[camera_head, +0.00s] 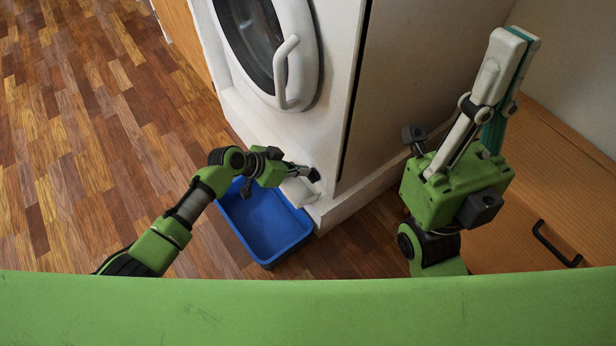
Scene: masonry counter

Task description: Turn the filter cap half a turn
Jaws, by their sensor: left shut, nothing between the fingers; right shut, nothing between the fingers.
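The white washing machine (325,50) stands at the centre back, its front facing left. My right gripper (515,40) is shut and empty, pointing up at the right, well away from the cap.
A blue tray (265,262) lies on the wooden floor (90,130) below my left gripper, against the machine's base. A wooden cabinet front with a black handle (555,245) is at the right. The floor at the left is clear.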

